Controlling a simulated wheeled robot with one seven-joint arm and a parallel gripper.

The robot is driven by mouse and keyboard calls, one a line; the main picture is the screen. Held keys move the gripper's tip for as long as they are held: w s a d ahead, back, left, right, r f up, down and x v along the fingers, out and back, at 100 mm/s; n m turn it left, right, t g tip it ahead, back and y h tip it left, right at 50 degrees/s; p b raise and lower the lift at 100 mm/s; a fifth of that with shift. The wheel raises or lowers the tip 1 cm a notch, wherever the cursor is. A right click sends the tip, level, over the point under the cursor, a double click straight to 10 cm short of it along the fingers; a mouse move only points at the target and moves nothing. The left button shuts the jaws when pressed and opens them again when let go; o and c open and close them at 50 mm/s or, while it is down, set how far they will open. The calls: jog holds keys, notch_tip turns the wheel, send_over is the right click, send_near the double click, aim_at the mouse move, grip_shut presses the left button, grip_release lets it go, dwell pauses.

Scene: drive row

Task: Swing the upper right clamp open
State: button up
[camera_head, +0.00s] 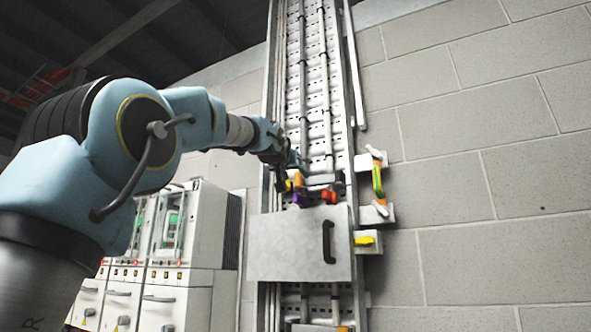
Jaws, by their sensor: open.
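My gripper (290,168) reaches from the left to the front of the tall metal cable tray (343,120) and is open. It is just above a cluster of small coloured parts over a grey panel. The cluster has an orange part (299,181), a yellow part (285,186), a purple part (301,200) and a red-orange part (330,195) on the right, near the pipes. These look like clamps, but they are too small to tell their shape or whether they are shut. I cannot tell whether my fingers touch any of them.
The grey panel (290,245) with a black handle (328,242) lies below the cluster. An orange and green lever (377,180) and a yellow part (363,240) sit on white brackets at the right. White cabinets (190,230) stand at the left. The block wall (490,200) at the right is bare.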

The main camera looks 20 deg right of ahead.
jog(key=shift+p+x, duration=0.3)
jog(key=shift+x, duration=0.7)
grip_shut()
dwell(0.8)
